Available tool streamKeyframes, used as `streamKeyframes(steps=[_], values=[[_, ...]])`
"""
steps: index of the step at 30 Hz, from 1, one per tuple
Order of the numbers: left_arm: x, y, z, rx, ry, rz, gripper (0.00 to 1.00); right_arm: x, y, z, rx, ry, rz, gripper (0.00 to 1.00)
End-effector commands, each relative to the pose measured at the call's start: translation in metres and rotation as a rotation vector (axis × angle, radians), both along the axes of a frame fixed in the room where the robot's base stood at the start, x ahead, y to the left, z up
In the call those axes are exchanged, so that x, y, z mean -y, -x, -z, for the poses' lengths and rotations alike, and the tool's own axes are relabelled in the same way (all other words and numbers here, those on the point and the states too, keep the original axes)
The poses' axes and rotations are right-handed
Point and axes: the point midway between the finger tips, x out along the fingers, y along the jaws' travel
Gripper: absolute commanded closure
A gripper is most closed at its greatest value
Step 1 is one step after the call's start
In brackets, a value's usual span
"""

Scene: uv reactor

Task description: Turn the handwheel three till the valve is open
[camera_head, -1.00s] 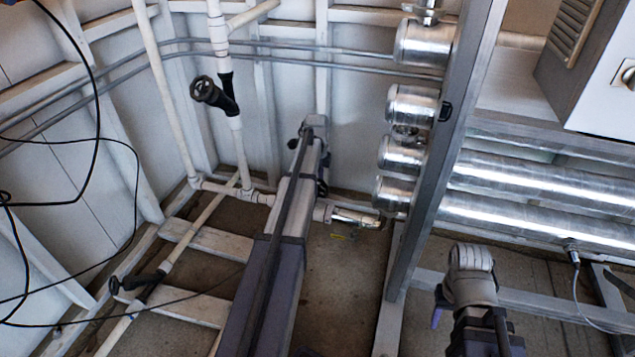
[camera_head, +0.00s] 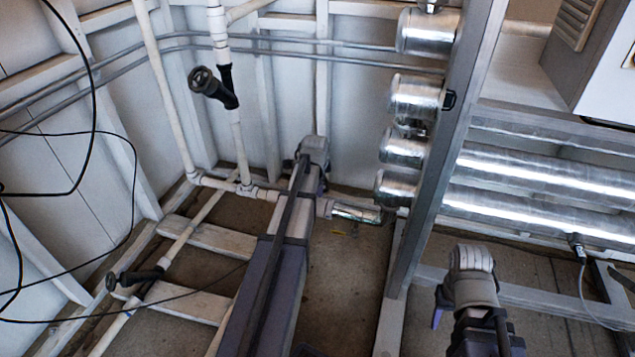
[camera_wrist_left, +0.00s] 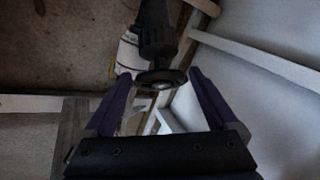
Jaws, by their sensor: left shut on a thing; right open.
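In the left wrist view, a black valve (camera_wrist_left: 157,30) on a white pipe ends in a round black handwheel (camera_wrist_left: 162,78). My left gripper (camera_wrist_left: 160,95) has its purple fingers on either side of the wheel and is shut on it. The left fingers do not show in the head view. That view shows a black handwheel (camera_head: 203,80) on an upright white pipe and another (camera_head: 112,281) low at the left; no gripper is at either. I cannot tell which wheel is number three. My right gripper (camera_head: 440,312) is open, low at the right, away from both.
Black cables (camera_head: 70,190) hang at the left. Metal cylinders (camera_head: 418,97) and a grey post (camera_head: 440,150) stand right of centre. Long shiny tubes (camera_head: 545,175) and a white cabinet (camera_head: 605,80) are at the right. White beams (camera_head: 205,238) cross the floor at the left.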

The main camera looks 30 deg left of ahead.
Motion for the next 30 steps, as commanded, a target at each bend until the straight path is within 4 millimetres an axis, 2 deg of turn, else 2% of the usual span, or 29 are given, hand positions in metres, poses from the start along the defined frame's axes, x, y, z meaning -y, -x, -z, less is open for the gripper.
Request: streamKeyframes(steps=[1, 18, 30], values=[[0.004, 0.005, 0.006, 0.03, -0.006, -0.03, 0.64, 0.0, 0.0, 0.009, 0.0, 0.0, 0.0, 0.5], [0.015, 0.008, 0.015, 0.397, -0.094, -0.399, 0.65, 0.0, -0.001, 0.065, 0.004, -0.001, 0.0, 0.5], [0.019, 0.006, 0.017, 0.58, -0.136, -0.588, 0.65, 0.0, -0.001, 0.096, 0.004, -0.001, 0.0, 0.5]])
